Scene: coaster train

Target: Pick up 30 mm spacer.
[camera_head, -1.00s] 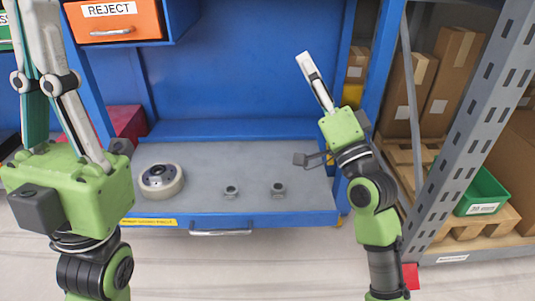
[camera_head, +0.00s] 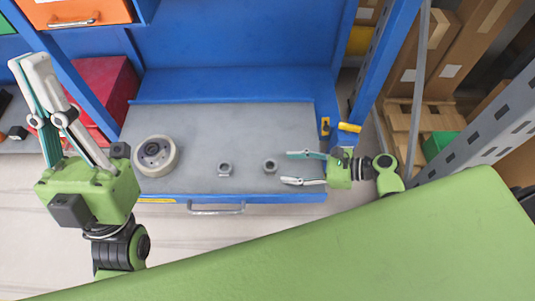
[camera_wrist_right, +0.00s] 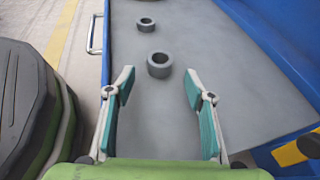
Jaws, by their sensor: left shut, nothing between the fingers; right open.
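Two small grey ring-shaped spacers stand on the grey bench top. The right one (camera_head: 270,165) is the nearer ring in the right wrist view (camera_wrist_right: 160,65); the left one (camera_head: 225,169) is the farther ring there (camera_wrist_right: 146,24). I cannot read which is the 30 mm one. My right gripper (camera_head: 286,167) is open and low over the bench's right end, its fingertips pointing left at the right ring. In the right wrist view that ring lies just beyond the gap between the fingertips (camera_wrist_right: 158,76). My left gripper (camera_head: 29,60) is shut, empty and raised at the left.
A wheel-like part (camera_head: 156,156) with a dark hub lies on the bench top (camera_head: 245,125), left of the rings. A red box (camera_head: 103,92) stands behind it. A blue post and a yellow-topped item (camera_head: 349,128) are close to my right gripper.

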